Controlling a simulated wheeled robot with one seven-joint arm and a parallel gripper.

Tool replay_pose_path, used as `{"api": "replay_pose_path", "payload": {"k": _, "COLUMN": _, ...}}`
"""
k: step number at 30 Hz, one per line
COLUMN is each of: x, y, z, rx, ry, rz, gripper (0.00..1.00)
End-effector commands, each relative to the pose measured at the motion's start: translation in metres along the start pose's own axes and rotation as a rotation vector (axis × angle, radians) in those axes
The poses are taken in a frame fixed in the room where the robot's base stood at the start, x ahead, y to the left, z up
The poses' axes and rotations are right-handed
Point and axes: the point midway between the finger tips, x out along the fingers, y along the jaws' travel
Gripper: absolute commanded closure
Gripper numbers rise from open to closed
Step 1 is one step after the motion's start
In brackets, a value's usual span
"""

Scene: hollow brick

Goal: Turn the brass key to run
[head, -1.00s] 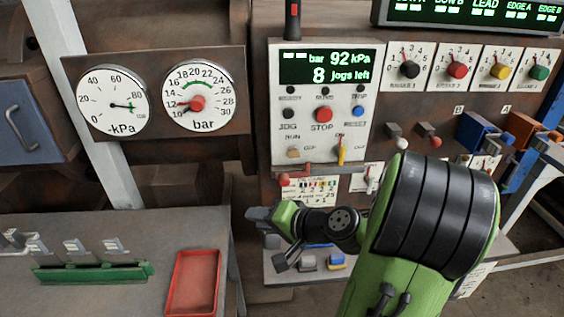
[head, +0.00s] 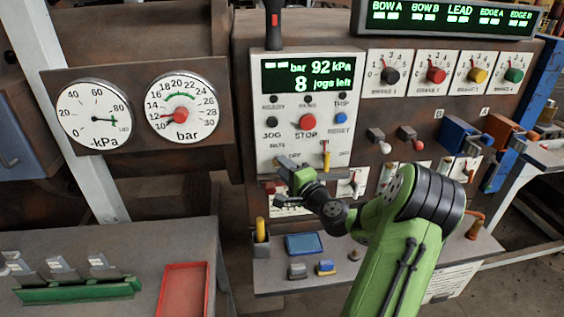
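The control panel (head: 262,130) in the head view carries a display reading 92 kPa and 8 jogs left. Its key switch sits at the lower left, below the small run label. The brass key there is hidden behind my gripper or too small to make out. My gripper (head: 284,177) is at the panel's lower left edge, in front of the key's place. I cannot tell whether it touches the key, nor whether its fingers are open or shut. A yellow lever (head: 326,155) stands upright just right of it.
A red stop button (head: 307,121) and smaller buttons lie above my gripper. Selector knobs (head: 436,75) and several levers are to the right. Below is a shelf (head: 265,276) with small blocks and a blue pad (head: 304,244). A red tray (head: 184,290) lies at lower left.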

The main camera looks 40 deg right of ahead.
Motion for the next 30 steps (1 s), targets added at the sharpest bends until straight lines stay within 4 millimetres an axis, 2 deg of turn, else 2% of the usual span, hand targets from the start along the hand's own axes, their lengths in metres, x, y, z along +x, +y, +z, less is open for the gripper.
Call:
{"api": "replay_pose_path", "payload": {"k": 4, "x": 0.015, "y": -0.0008, "z": 0.0003, "rx": 0.0, "ry": -0.001, "rz": 0.0, "gripper": 0.69}}
{"api": "replay_pose_path", "payload": {"k": 12, "x": 0.0166, "y": 0.0008, "z": -0.0002, "rx": 0.0, "ry": 0.001, "rz": 0.001, "gripper": 0.71}}
{"api": "replay_pose_path", "payload": {"k": 18, "x": 0.0164, "y": 0.0007, "z": -0.0002, "rx": -0.001, "ry": 0.0, "rz": 0.001, "gripper": 1.0}}
{"api": "replay_pose_path", "payload": {"k": 30, "x": 0.0165, "y": -0.0002, "z": 0.0004, "rx": -0.03, "ry": -0.001, "rz": 0.012, "gripper": 1.0}}
